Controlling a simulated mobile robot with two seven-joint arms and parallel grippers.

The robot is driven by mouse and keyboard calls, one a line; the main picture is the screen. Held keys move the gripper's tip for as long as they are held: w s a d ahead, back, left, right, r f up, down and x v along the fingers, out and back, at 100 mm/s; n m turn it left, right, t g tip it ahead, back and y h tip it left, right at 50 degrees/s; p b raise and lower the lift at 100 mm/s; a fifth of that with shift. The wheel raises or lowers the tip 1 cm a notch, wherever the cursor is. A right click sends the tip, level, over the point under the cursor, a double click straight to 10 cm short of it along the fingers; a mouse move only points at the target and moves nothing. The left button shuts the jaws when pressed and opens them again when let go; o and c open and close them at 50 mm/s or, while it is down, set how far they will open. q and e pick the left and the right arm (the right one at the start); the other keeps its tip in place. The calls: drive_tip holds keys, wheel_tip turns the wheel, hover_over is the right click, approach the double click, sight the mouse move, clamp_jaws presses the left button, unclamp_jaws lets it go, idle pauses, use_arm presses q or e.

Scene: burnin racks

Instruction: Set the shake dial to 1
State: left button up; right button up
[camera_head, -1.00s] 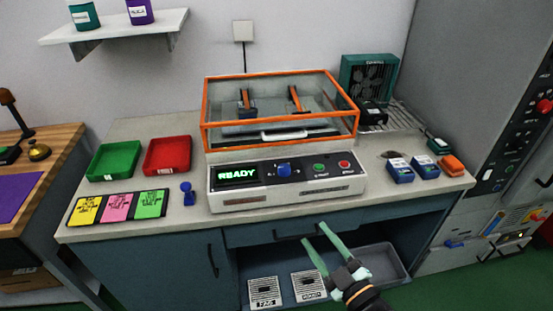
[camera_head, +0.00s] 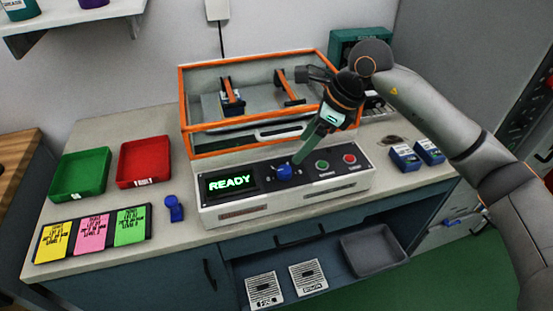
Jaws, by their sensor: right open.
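The blue shake dial (camera_head: 284,172) sits on the front panel of the white shaker machine (camera_head: 215,213), between the display and the buttons. The display (camera_head: 229,183) reads READY in green. My right gripper (camera_head: 299,160) comes down from the upper right, with its green fingers just above and right of the dial. It is open, but the fingers overlap in this view. I cannot tell whether a fingertip touches the dial. The dial's marks are too small to read. My left gripper is out of view.
A clear cover with an orange frame (camera_head: 184,105) stands behind the panel. A green button (camera_head: 322,165) and a red button (camera_head: 349,159) are right of the dial. Green (camera_head: 54,190) and red (camera_head: 124,178) trays, coloured cards and a small blue object (camera_head: 174,208) lie left.

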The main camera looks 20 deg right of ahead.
sight(286, 169)
drive_tip(key=shift+h, duration=0.4)
drive_tip(key=x, duration=0.4)
drive_tip(key=p+x, duration=0.1)
drive_tip(key=x, duration=0.2)
drive_tip(key=w+d+x, duration=0.1)
drive_tip(key=x, duration=0.3)
drive_tip(key=shift+w+f, duration=0.1)
drive_tip(key=shift+f, duration=0.25)
drive_tip(key=shift+c, duration=0.2)
clamp_jaws()
